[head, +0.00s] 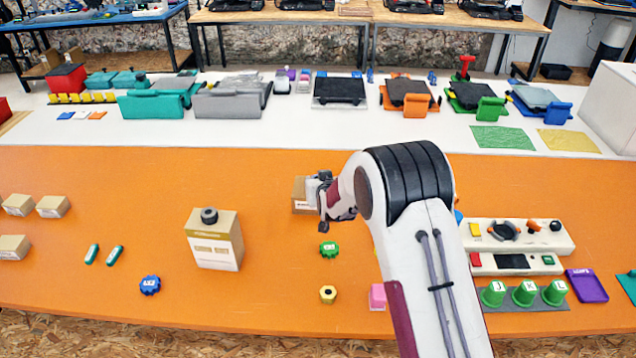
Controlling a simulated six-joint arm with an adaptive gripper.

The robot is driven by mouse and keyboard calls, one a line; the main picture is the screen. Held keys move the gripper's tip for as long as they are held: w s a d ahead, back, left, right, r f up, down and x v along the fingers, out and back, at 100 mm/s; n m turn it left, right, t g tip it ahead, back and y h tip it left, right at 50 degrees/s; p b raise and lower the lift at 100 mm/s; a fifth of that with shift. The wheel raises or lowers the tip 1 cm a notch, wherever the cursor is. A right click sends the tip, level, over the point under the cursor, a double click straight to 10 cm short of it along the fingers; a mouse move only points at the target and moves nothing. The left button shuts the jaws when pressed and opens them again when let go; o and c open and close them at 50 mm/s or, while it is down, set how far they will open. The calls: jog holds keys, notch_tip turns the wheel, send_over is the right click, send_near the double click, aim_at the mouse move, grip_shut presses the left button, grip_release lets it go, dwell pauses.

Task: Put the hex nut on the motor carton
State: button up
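A yellow hex nut (328,294) with a dark hole lies on the orange table near its front edge. A tall tan and white carton (214,247) stands upright to its left, with a dark round piece (209,215) on top. A second, smaller carton (300,193) sits farther back, partly hidden by my gripper. The print is too small to tell which is the motor carton. My gripper (322,205) is in front of the smaller carton, behind the hex nut and apart from it. Its fingers are too small and overlapped to tell whether they are open.
A green knob (329,249) lies between my gripper and the nut. A pink block (377,297), control panel (520,238) and green cups (525,292) are right.

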jog(key=shift+f, duration=0.3)
jog(key=shift+f, duration=0.1)
jog(key=o, duration=0.9)
jog(key=shift+c, duration=0.2)
jog(key=v, duration=1.2)
dwell(0.7)
